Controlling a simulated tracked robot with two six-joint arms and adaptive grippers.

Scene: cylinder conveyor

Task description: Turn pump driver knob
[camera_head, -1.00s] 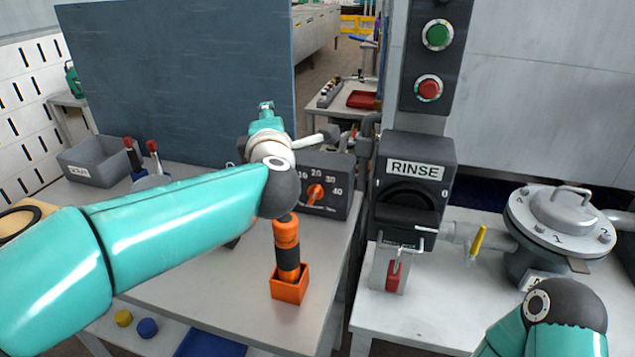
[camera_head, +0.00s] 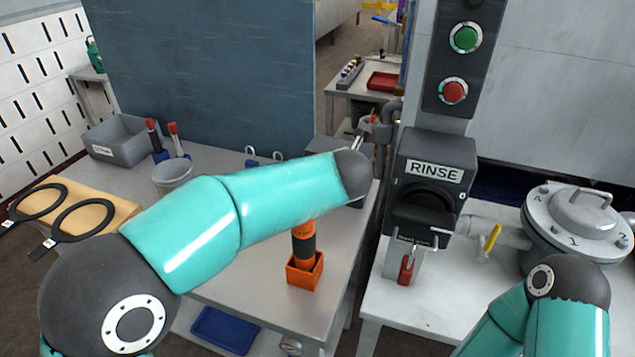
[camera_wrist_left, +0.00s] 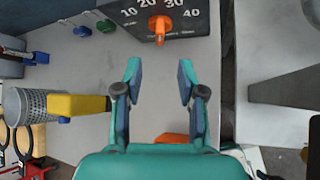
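The pump driver knob (camera_wrist_left: 160,28) is orange, on a dark panel (camera_wrist_left: 195,27) marked 10, 20, 30 and 40, at the top of the left wrist view. Its handle points down in that picture. My left gripper (camera_wrist_left: 157,72) is open and empty, with its fingertips apart from the knob and short of it. In the head view my left arm hides the knob and most of the panel. My right arm shows at the lower right of the head view, but its gripper is out of view.
An orange and black tool (camera_head: 304,242) stands in an orange holder (camera_head: 305,275) near my left arm. The RINSE unit (camera_head: 436,170) stands right of the arm. A grey bin (camera_head: 115,148) and black rings (camera_head: 85,217) lie left.

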